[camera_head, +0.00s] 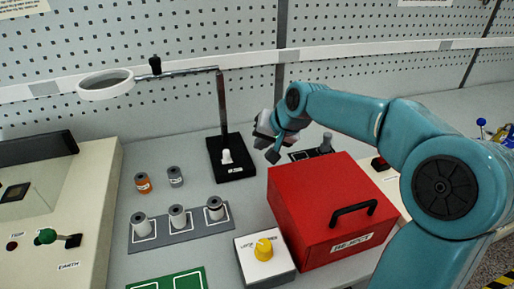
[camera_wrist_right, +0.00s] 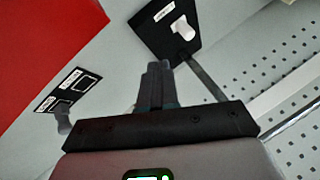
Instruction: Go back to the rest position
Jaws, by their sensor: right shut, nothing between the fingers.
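My right gripper (camera_head: 271,153) hangs in the air behind the red REJECT box (camera_head: 300,205), at the end of the teal arm that comes in from the right. In the right wrist view its two fingers (camera_wrist_right: 156,75) are together, with nothing between them. My left gripper is in neither view.
A magnifier ring (camera_head: 105,94) reaches left from a black stand base (camera_head: 234,170) bearing a white peg. Several spindles stand left, some on a grey tray (camera_head: 190,233). A yellow-knobbed box (camera_head: 266,268) and green mat (camera_head: 170,281) are in front. A dark-topped marked plate (camera_wrist_right: 68,92) lies behind the red box.

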